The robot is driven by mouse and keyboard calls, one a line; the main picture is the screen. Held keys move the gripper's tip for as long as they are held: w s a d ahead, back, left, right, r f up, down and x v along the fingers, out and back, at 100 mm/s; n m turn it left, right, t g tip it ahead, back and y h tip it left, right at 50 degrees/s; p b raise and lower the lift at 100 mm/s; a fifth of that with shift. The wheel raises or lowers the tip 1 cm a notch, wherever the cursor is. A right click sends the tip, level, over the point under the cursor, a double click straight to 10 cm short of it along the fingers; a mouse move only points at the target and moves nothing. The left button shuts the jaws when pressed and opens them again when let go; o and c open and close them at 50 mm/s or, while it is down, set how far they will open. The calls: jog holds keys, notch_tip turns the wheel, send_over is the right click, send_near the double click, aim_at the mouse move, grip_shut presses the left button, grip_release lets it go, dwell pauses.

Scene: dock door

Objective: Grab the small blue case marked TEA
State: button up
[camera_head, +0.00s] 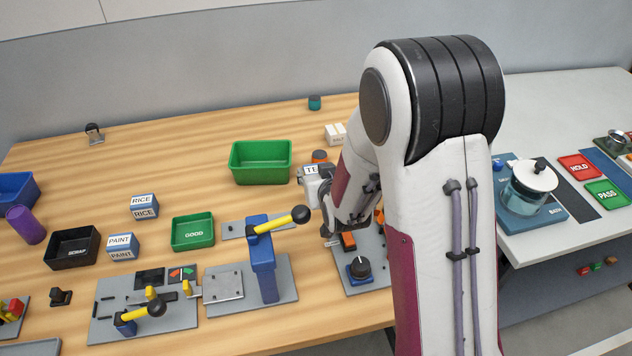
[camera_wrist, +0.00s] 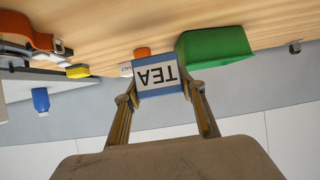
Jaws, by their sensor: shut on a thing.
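The small blue case marked TEA (camera_wrist: 158,76) has a white label and is between the fingertips of my gripper (camera_wrist: 160,90) in the wrist view. The label reads upside down there. My gripper is shut on the case, with one finger on each side. In the head view, part of the case's white label with "TE" (camera_head: 310,170) shows left of my arm. My arm hides the rest of the case and most of the gripper. I cannot tell how far the case is above the table.
A green bin (camera_head: 236,164) stands just left of the case. A blue press with a yellow handle (camera_head: 262,265) and a plate with a black knob (camera_head: 359,268) are in front. Cases marked RICE (camera_head: 145,207) and PAINT (camera_head: 123,247) stand to the left. A white case (camera_head: 335,134) is behind.

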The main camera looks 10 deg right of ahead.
aim_at(316, 169)
jog(key=shift+r, duration=1.8)
